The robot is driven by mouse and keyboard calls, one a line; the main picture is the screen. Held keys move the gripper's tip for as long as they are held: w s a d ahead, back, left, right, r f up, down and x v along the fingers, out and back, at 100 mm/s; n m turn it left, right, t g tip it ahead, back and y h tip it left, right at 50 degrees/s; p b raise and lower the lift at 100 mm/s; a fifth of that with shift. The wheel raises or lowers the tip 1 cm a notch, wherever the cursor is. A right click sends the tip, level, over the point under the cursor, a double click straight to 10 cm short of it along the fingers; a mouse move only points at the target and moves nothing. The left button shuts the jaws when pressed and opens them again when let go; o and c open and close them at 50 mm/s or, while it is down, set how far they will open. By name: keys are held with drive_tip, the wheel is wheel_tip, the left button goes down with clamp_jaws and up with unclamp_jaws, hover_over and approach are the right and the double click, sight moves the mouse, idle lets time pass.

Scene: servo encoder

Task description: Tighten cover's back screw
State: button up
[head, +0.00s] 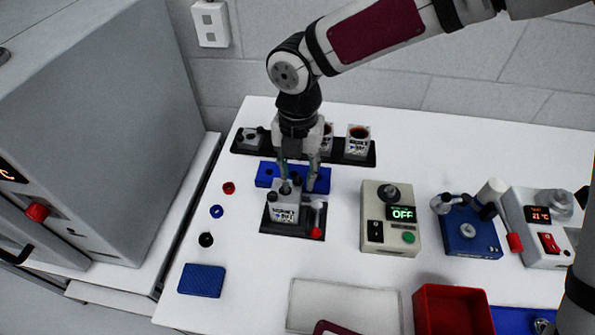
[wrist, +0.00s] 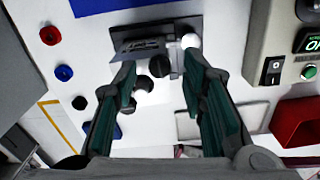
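A grey-white servo unit (head: 284,214) stands in a small black fixture (head: 304,235) near the table's middle, with black screw knobs on its top. In the wrist view, the back knob (wrist: 158,65) lies between my fingertips and another knob (wrist: 143,83) is nearer the camera. My gripper (head: 299,178) points down over the unit, its two teal-padded fingers apart. The wrist view also shows my gripper (wrist: 160,66) open, with a gap between each finger and the back knob. I cannot tell the fingertips' exact height relative to it.
A blue block (head: 265,176) and a black rack (head: 357,158) with several parts stand behind. Red (head: 229,188), blue (head: 217,211) and black (head: 206,240) rings lie left. A box reading OFF (head: 390,226) stands right.

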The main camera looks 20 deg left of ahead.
drive_tip(key=shift+f, duration=0.35)
clamp_jaws()
drive_tip(key=shift+m, duration=0.4)
drive_tip(key=m, duration=0.4)
drive_tip(key=shift+b, duration=0.35)
drive_tip(key=shift+m, duration=2.2)
